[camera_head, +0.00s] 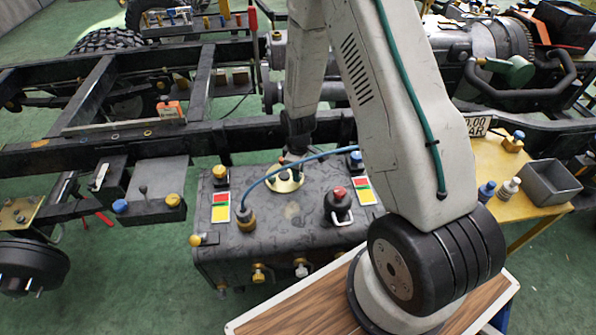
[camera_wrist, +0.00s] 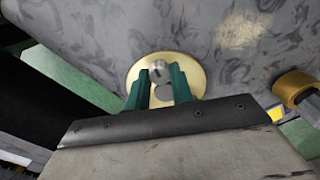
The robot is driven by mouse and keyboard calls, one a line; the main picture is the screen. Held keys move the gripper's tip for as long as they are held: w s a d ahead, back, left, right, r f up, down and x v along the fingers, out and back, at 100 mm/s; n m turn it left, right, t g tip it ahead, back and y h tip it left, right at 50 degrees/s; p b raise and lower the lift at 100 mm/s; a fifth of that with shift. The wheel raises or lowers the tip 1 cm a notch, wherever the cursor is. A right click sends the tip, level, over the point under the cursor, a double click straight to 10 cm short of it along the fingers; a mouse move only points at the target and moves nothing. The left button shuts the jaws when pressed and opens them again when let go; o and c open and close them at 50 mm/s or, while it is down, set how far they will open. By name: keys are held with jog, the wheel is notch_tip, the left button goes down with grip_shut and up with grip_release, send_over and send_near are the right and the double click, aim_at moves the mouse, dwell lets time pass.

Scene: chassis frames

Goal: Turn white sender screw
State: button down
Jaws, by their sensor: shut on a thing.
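The tank (camera_head: 255,240) has a round brass sender plate (camera_head: 284,187) on its top. In the wrist view the brass plate (camera_wrist: 190,77) lies flat behind my gripper. A pale slotted screw head (camera_wrist: 158,71) shows over the plate, between the fingertips. My gripper (camera_wrist: 157,80) has two green fingers, one on each side of this screw, shut on it. In the head view my gripper (camera_head: 290,160) is directly above the plate, and the screw is too small or hidden there.
A blue hose joins a brass fitting (camera_head: 246,217) left of the plate. A red-topped black fitting (camera_head: 339,203) stands to the right. Yellow and blue caps stick up around the tank. The black chassis rail (camera_head: 215,137) runs close behind it.

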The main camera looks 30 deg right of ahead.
jog(key=shift+n, duration=1.3)
jog(key=c, duration=1.2)
grip_release()
jog(key=shift+r, duration=0.1)
notch_tip(320, 180, up, 8)
jog(key=shift+f, duration=0.15)
